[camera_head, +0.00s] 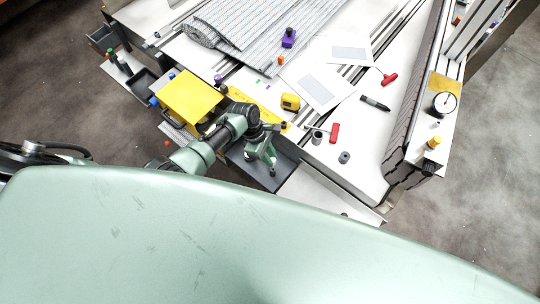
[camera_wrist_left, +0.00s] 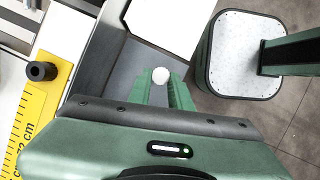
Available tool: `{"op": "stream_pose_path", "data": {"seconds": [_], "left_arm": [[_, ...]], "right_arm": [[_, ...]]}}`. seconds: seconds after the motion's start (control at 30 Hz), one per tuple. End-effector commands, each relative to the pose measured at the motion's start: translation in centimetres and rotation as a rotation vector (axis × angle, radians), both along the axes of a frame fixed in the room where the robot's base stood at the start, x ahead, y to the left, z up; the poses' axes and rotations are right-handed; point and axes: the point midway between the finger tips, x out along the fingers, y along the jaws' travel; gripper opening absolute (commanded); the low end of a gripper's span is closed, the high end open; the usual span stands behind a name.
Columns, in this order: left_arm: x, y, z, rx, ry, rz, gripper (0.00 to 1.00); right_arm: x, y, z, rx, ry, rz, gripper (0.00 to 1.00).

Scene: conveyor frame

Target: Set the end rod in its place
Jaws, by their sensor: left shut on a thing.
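My left gripper (camera_head: 270,167) is over a dark grey tray-like surface (camera_head: 285,176) at the near edge of the workbench. In the left wrist view its two green fingers (camera_wrist_left: 160,92) are shut on a pale round piece (camera_wrist_left: 160,75), which I take for the end rod seen end-on. The rest of the rod's length is hidden or too small to make out. The grey surface also shows beyond the fingers in the left wrist view (camera_wrist_left: 118,82). I cannot tell whether the rod touches it. The rod's place is not clear to me. My right gripper is not in view.
A yellow box (camera_head: 190,97) stands left of my left arm. A yellow tape measure (camera_head: 290,102), a red-handled tool (camera_head: 334,132), a small grey cylinder (camera_head: 344,157) and a black marker (camera_head: 375,103) lie to the right. A yellow ruler (camera_wrist_left: 36,118) lies left in the wrist view.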

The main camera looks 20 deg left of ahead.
Motion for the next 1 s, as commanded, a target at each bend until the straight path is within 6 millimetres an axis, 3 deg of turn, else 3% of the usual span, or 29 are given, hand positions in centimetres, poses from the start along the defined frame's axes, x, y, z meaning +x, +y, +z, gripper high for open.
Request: {"op": "stream_pose_path", "data": {"seconds": [1.0], "left_arm": [[0.0, 0.0, -3.2, 0.0, -0.001, -0.001, 0.0]], "right_arm": [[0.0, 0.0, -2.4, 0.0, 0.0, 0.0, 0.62]]}}
